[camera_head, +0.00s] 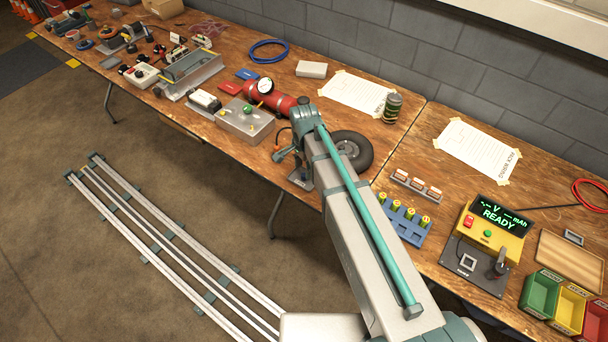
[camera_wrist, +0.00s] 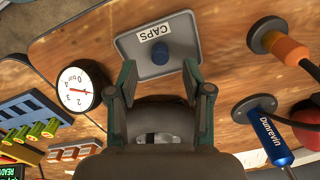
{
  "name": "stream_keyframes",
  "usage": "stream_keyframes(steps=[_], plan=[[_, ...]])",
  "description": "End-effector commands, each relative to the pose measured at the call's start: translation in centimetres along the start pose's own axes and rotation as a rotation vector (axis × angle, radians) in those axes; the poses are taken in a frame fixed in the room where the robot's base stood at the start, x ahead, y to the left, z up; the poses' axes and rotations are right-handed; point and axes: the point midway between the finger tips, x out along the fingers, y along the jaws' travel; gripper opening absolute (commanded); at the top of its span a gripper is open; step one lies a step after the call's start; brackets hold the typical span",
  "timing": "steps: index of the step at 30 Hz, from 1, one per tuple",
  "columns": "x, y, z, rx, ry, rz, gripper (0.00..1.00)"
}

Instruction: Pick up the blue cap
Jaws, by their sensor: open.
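In the wrist view a small round blue cap (camera_wrist: 160,55) stands on a grey tray (camera_wrist: 186,25) with a white CAPS label. My gripper (camera_wrist: 159,72) is open, with one dark finger on each side at the tray's near edge. The cap lies between the finger lines, a little beyond the fingertips, and nothing is held. In the head view my arm reaches over the wooden bench, and I cannot make out the cap there.
In the wrist view a round gauge (camera_wrist: 80,88) stands left of my gripper. A blue-handled tool (camera_wrist: 270,135) and an orange-handled one (camera_wrist: 287,46) are on the right. A blue rack with yellow cells (camera_head: 404,222) and a black wheel-like object (camera_head: 357,147) are in the head view.

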Motion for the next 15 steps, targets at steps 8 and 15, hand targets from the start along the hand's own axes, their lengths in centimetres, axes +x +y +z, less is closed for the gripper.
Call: stream_keyframes(steps=[8, 15], plan=[[2.9, 0.0, -0.1, 0.000, -0.001, 0.002, 0.50], [3.9, 0.0, -0.1, 0.000, 0.000, 0.000, 0.50]])
